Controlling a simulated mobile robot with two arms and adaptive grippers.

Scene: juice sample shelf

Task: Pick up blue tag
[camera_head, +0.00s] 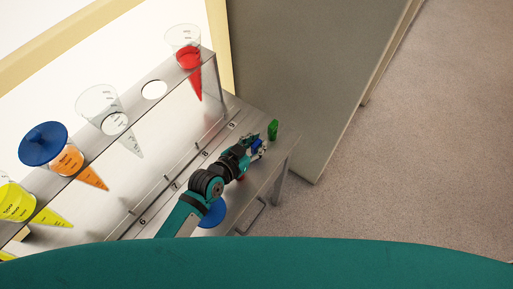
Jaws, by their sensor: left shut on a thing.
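My left gripper (253,149) is over the right end of the metal bench, its arm reaching in from the lower middle. It is shut on the small blue tag (257,146), which is partly hidden by the fingers. At this size I cannot tell whether the tag is clear of the bench top. My right gripper is not in view.
A green tag (272,130) stands just beyond the gripper, and a red piece (241,177) shows beside the arm. A blue lid (212,215) is partly behind my arm. The shelf (136,101) holds cones of yellow, orange and red juice. Floor at right is clear.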

